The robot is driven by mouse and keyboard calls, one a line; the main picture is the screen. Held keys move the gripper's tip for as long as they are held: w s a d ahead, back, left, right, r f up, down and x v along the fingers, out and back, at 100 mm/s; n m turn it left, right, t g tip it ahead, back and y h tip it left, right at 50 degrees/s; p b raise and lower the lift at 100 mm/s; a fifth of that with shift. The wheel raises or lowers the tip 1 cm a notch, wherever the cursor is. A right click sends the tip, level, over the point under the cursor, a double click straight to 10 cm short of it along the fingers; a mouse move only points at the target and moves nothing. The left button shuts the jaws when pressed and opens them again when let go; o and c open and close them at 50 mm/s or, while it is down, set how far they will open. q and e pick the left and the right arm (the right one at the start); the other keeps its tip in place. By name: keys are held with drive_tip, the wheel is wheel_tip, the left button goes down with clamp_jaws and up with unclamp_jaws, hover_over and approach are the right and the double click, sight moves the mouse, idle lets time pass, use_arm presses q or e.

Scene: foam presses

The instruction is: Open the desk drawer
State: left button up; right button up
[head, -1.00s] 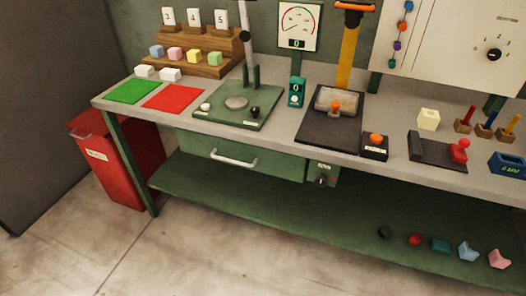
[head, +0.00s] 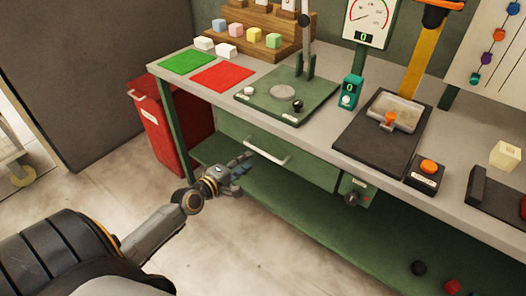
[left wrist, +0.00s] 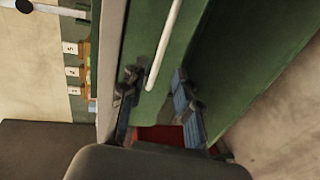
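The desk drawer (head: 312,167) is a green front under the grey worktop, flush with the bench and closed. Its pale bar handle (head: 268,154) runs along the front. My left gripper (head: 243,163) is just left of the handle in the head view, in front of the drawer. In the left wrist view the left gripper (left wrist: 157,90) is open, with its two dark fingers apart. The handle (left wrist: 164,45) reaches between the fingertips there; I see no grip on it. The drawer's inside is hidden. My right gripper is not in view.
A red bin (head: 172,124) stands left of the bench. A green lower shelf (head: 285,213) lies below the drawer, and a small control box (head: 356,193) hangs to its right. The worktop (head: 322,130) holds a press stand and blocks. Floor in front is clear.

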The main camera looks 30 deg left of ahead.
sight(262, 152)
use_arm(q)
drive_tip(key=b+x, duration=0.1)
drive_tip(key=x, duration=0.7)
drive_tip(key=shift+w+f, duration=0.15)
drive_tip(key=shift+w, duration=0.25)
clamp_jaws()
